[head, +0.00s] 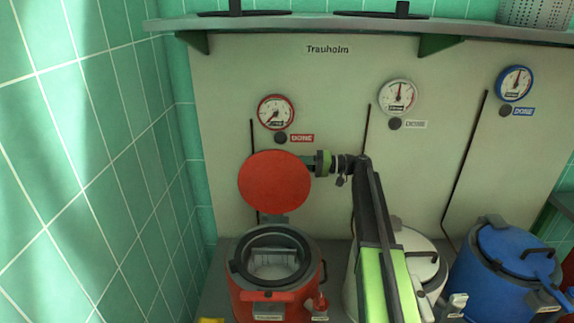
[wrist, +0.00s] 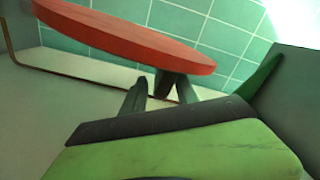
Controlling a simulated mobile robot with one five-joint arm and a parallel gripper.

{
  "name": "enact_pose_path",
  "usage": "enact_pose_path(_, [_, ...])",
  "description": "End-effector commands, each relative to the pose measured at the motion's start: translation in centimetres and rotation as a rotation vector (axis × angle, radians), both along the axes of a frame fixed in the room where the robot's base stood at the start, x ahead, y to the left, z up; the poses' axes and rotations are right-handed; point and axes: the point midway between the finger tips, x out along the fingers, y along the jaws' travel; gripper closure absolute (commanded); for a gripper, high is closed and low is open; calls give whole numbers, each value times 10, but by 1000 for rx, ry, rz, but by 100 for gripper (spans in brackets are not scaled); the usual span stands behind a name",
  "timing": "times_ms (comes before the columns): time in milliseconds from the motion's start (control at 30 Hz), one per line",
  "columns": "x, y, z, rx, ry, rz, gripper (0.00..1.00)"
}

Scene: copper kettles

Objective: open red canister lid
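The red canister (head: 276,303) stands at the lower middle in the head view, with its dark-rimmed mouth open and its pale inside showing. Its red lid (head: 275,181) stands raised above and behind the mouth, flat face towards the head camera. A dark hinge piece (head: 274,219) shows below the lid. My gripper (head: 309,162) is at the lid's upper right edge, partly hidden behind it. In the wrist view, the lid (wrist: 130,35) is seen edge-on, and my gripper's fingers (wrist: 162,92) are on either side of a dark handle part (wrist: 164,82). Whether they clamp it is unclear.
A white canister (head: 415,262) and a blue canister (head: 507,268) stand to the right. Gauges, including the red one (head: 276,112), are on the panel behind. A shelf (head: 340,26) runs above. A green tiled wall (head: 90,170) is at the left.

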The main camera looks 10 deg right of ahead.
Motion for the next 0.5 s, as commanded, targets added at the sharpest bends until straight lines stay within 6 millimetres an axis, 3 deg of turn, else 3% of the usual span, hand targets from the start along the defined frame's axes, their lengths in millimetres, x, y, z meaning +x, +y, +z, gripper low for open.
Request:
enact_pose_path(200, [5, 23, 0, 0, 0, 0, 64])
enact_pose_path(500, [5, 25, 0, 0, 0, -1, 65])
